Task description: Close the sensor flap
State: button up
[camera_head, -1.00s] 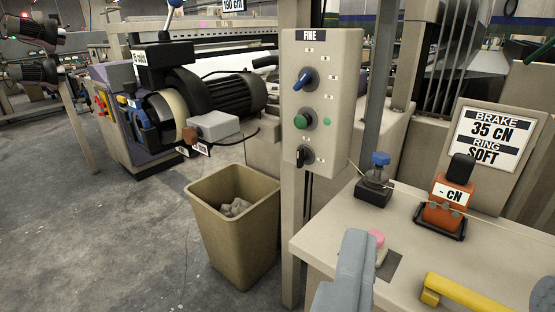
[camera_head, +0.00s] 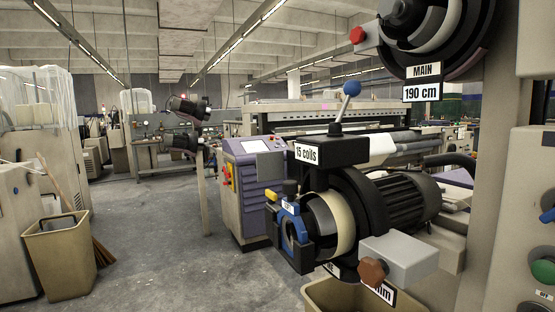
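The yarn feeder (camera_head: 385,205) hangs at the right of centre, with a dark motor body, a pale drum ring and a "15 coils" label. A blue curved part (camera_head: 291,228) with a small white label sits at its front left and may be the sensor flap. I cannot tell for sure whether it stands open or shut. A yellow knob (camera_head: 290,188) is just above it. A grey box with a brown knob (camera_head: 373,271) sits low on the feeder. My gripper is out of view.
A lever with a blue ball (camera_head: 351,89) rises above the feeder. Another unit labelled "MAIN 190 cm" (camera_head: 423,83) hangs above right, beside a beige post. A bin (camera_head: 350,296) stands below. A purple cabinet (camera_head: 249,180) is behind.

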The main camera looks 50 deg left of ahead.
aim_at(269, 165)
jog(key=i+j+z, duration=0.15)
jog(key=j, duration=0.65)
jog(key=j+z, duration=0.2)
jog(key=j, duration=0.6)
jog(key=j+z, duration=0.15)
jog(key=j, duration=0.7)
jog(key=j+z, duration=0.2)
jog(key=j, duration=0.6)
jog(key=k+j+z, duration=0.15)
jog(key=j, duration=0.65)
